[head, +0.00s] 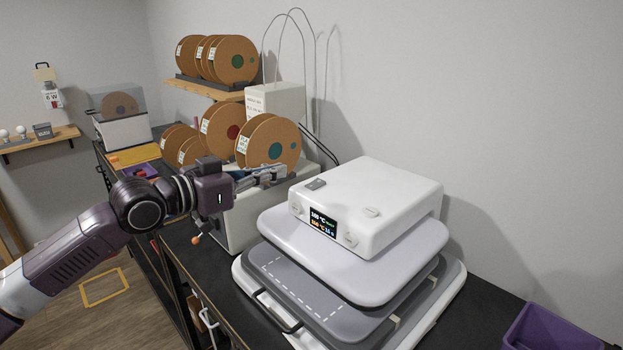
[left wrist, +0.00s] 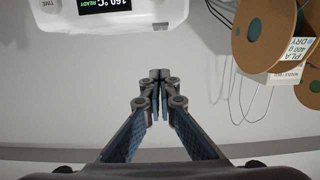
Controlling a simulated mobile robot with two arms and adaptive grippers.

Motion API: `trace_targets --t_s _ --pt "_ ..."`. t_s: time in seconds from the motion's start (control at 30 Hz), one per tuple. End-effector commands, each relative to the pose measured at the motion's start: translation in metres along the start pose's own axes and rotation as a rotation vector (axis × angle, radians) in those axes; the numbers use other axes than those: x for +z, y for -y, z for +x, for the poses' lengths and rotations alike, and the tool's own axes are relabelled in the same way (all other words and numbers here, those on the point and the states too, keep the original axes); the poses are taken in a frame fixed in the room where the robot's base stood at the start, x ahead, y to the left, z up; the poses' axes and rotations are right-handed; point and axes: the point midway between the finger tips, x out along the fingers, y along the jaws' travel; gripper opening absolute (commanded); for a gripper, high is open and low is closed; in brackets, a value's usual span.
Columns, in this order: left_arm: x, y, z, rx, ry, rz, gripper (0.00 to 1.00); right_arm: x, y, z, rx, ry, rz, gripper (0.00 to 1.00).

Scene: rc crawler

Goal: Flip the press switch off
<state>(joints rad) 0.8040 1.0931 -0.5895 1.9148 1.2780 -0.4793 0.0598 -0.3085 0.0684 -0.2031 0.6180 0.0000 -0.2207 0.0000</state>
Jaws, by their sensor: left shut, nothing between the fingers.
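The heat press (head: 375,200) stands on the dark bench, its white head unit above a pale upper plate. A small grey switch (head: 316,184) sits on the top left corner of the head unit. A lit display (head: 323,221) on its front face reads 160 °C and a ready sign in the left wrist view (left wrist: 105,4). My left gripper (head: 284,172) is shut and empty, just left of the switch and apart from it. Its closed fingertips also show in the left wrist view (left wrist: 158,75). Whether the switch is on or off is too small to tell. My right gripper is out of view.
Brown filament spools (head: 270,142) stand behind my left gripper, with more on a wooden shelf (head: 205,90) above. Thin tubes rise behind them. A purple bin (head: 550,328) is at the lower right. Free air lies above the press.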

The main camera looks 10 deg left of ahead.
Motion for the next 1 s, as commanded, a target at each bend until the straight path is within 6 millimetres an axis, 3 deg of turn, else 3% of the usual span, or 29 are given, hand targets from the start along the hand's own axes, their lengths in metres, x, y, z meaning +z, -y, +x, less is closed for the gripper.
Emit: trace_targets --t_s 0.17,0.6,0.73,1.0 --pt "-0.004 -0.001 0.019 0.003 -0.002 -0.002 0.00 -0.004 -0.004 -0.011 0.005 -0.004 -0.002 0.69" --pt "-0.005 -0.002 0.102 0.002 0.000 -0.001 0.00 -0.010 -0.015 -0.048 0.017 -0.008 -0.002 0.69" --pt "0.021 -0.001 0.103 0.000 0.004 -0.001 0.00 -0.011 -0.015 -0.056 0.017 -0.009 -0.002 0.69" --pt "0.038 -0.001 0.107 0.001 0.000 0.001 0.00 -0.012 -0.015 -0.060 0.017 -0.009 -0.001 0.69"
